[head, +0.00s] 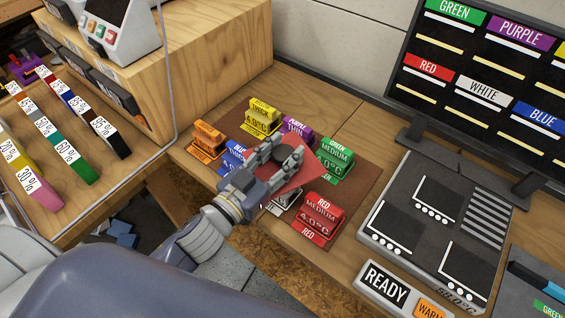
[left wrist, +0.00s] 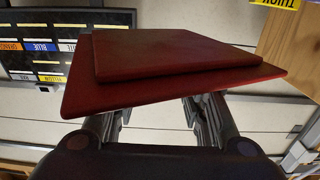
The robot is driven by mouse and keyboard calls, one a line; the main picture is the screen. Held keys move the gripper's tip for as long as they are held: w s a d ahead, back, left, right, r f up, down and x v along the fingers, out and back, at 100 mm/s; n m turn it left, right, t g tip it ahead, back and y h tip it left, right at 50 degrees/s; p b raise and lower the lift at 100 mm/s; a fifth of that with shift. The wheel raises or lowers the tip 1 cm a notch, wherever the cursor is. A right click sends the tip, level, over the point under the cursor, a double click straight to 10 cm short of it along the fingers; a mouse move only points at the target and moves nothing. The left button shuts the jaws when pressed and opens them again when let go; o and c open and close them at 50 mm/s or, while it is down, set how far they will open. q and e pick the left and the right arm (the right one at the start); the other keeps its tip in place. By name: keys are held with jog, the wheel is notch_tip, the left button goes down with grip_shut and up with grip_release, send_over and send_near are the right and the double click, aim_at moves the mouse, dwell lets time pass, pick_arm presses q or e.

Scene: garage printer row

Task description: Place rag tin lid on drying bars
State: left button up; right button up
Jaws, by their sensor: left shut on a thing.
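My left gripper (head: 281,158) is shut on a flat red square lid (head: 297,182) and holds it over the brown mat, among the colored blocks. In the left wrist view the lid (left wrist: 175,88) fills the upper middle, a smaller raised square on a wider plate, with the two fingers (left wrist: 160,118) reaching to its near edge. A grey panel (head: 375,222) lies to the right, with black squares and a set of light parallel bars (head: 488,218). I cannot tell whether these are the drying bars. My right gripper is not in view.
Red (head: 322,213), green (head: 335,156), yellow (head: 262,116) and orange (head: 208,140) labelled blocks stand around the gripper on the brown mat (head: 361,170). A dark monitor (head: 480,135) stands behind the panel. A wooden cabinet (head: 218,55) rises at the back left.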

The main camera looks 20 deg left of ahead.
pick_arm(q)
notch_tip(320, 180, down, 3)
jog(key=b, duration=0.2)
jog(key=shift+f+b, duration=0.1)
jog(key=shift+b, duration=0.25)
jog(key=shift+f+b, duration=0.3)
jog(key=shift+f, duration=0.2)
jog(key=o, duration=1.1)
jog(key=shift+r, duration=0.1)
